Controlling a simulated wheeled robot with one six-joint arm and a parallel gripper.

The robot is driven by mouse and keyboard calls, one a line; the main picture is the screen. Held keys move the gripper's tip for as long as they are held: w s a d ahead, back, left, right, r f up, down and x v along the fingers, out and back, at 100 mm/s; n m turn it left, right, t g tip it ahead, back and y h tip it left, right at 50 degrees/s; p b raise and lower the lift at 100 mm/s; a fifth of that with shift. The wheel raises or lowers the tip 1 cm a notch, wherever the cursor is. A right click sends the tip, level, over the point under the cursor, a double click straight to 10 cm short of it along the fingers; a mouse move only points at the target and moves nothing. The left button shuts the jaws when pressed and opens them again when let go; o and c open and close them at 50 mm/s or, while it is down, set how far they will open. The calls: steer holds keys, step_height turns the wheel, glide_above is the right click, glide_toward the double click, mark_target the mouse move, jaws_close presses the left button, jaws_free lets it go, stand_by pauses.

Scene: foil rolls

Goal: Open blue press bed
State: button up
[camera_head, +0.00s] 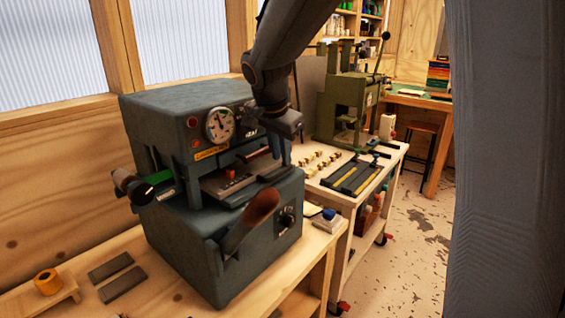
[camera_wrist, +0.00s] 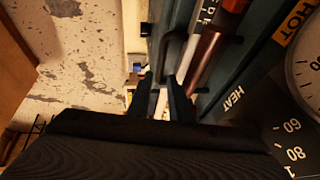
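The blue-grey press (camera_head: 215,170) stands on the wooden bench. Its flat bed (camera_head: 222,188) shows in the front opening, with a small red block (camera_head: 230,174) on it. A brown lever handle (camera_head: 251,218) slants across the lower front. My gripper (camera_head: 284,155) points down at the right front of the press, beside the opening. In the wrist view my gripper (camera_wrist: 160,98) has its two dark fingers apart with a light gap between them. A dark bar-like handle (camera_wrist: 170,48) lies just beyond the fingertips; I cannot tell whether they touch it.
A round gauge (camera_head: 220,125) is on the press front, also close at right in the wrist view (camera_wrist: 308,72). A dark knob (camera_head: 131,187) sticks out left. A cart (camera_head: 345,197) with small brass pieces and a green press (camera_head: 345,105) stand beyond. Floor at right is clear.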

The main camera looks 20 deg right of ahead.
mark_target(284, 170)
steer(key=shift+p+x, duration=0.45)
steer(key=shift+x, duration=1.85)
steer(key=shift+s, duration=0.1)
jaws_close()
